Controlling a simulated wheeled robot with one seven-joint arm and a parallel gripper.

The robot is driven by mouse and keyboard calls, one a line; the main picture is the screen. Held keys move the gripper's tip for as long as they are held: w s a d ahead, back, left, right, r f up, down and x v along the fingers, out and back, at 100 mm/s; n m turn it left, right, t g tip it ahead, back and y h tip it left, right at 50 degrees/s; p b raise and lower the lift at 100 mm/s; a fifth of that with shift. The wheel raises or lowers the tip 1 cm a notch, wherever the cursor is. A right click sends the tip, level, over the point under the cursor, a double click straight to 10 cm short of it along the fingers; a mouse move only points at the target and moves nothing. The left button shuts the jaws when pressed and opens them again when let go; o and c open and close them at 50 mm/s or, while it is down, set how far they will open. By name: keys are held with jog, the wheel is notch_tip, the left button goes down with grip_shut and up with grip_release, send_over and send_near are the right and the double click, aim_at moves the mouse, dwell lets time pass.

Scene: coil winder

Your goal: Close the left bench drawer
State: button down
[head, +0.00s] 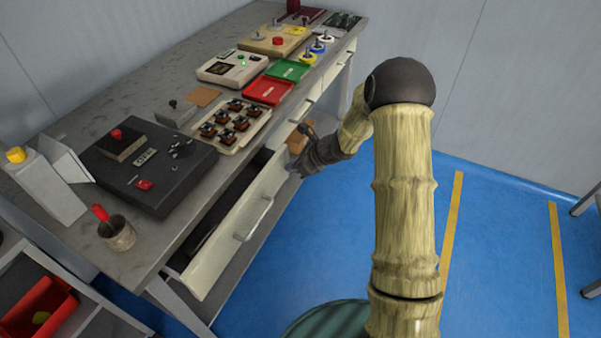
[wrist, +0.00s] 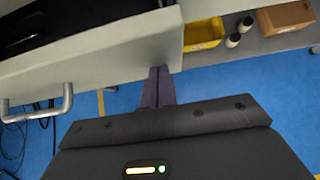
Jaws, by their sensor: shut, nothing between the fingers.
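The left bench drawer (head: 232,238) is pulled out of the bench, with its pale front and bar handle (head: 255,220) facing the room. Its dark inside shows behind the front. In the wrist view the drawer front (wrist: 110,60) fills the upper left, with the handle (wrist: 38,113) at far left. My gripper (head: 292,170) is by the right end of that front. In the wrist view my gripper (wrist: 160,72) is shut and empty, its fingertips at the front's right end, away from the handle. I cannot tell whether they touch it.
The bench top holds a black winder unit (head: 150,165), a tray of coils (head: 230,128) and a red tray (head: 268,91). A lower shelf bears a yellow bin (wrist: 203,36) and a cardboard box (wrist: 287,18). The blue floor (head: 330,245) before the drawer is clear.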

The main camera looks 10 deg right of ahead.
aim_at(265, 156)
jog(key=w+a, duration=0.1)
jog(key=a, duration=0.1)
jog(key=w+a, duration=0.2)
jog(key=a, duration=0.1)
jog(key=w+a+p, duration=0.1)
jog(key=w+a, duration=0.1)
jog(key=shift+a, duration=0.3)
jog(key=shift+a+r, duration=0.15)
jog(key=shift+a, duration=0.25)
jog(key=shift+d, duration=0.25)
jog(key=d, duration=0.1)
jog(key=s+d+b, duration=0.1)
jog(key=s+d, duration=0.1)
jog(key=shift+d+f, duration=0.25)
jog(key=shift+d, duration=0.15)
jog(key=p+v, duration=0.1)
jog(key=v, duration=0.9)
jog(key=shift+s, duration=0.1)
